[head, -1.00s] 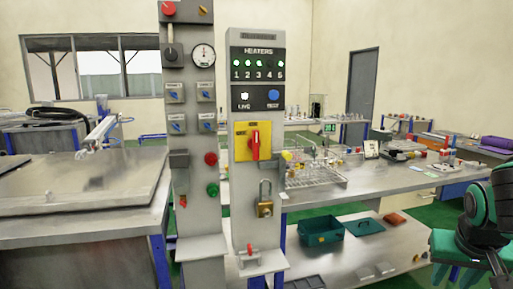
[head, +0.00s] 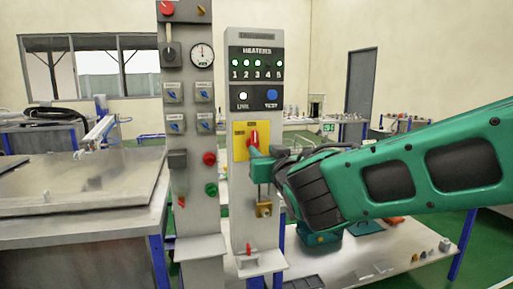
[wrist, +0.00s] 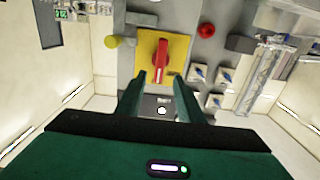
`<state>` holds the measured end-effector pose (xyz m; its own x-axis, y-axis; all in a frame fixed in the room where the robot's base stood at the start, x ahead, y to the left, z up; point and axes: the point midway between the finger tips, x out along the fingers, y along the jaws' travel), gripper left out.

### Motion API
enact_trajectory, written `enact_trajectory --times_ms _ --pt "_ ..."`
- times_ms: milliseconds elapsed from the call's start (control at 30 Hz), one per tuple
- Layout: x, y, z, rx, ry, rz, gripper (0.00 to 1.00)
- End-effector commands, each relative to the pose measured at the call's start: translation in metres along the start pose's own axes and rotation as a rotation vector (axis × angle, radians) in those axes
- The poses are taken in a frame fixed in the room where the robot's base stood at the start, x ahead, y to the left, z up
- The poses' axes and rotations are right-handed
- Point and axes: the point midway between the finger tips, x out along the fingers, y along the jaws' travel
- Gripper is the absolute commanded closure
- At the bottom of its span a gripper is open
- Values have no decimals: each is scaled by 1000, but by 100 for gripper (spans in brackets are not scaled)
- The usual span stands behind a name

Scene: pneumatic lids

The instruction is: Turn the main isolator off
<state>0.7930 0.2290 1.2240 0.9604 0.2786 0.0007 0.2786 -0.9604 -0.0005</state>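The main isolator is a red rotary handle (head: 253,136) on a yellow plate (head: 239,142), on the grey heaters panel (head: 240,180). The handle looks upright and its lower part is hidden by my gripper. In the wrist view, which is turned over, the red handle (wrist: 161,58) on its yellow plate (wrist: 147,45) lies just beyond my fingertips. My gripper (wrist: 159,80) is open, with one finger on each side of the handle's line and nothing between them. In the head view my gripper (head: 256,158) is at the panel's front; contact with the handle cannot be told.
A brass padlock (head: 264,209) hangs below the isolator, partly behind my gripper. Above are lit green lamps and a blue test button (head: 272,95). A grey column (head: 187,140) with switches and a gauge (head: 202,55) stands close on the left.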

Motion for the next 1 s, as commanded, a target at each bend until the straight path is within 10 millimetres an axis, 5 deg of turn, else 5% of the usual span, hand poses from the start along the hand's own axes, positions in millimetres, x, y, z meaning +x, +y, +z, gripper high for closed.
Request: enact_trajectory --times_ms 500,900,1000 --pt "79 2 1 0 -2 3 66" --pt "86 2 0 0 -1 2 66" --pt "86 2 0 0 -1 2 85"
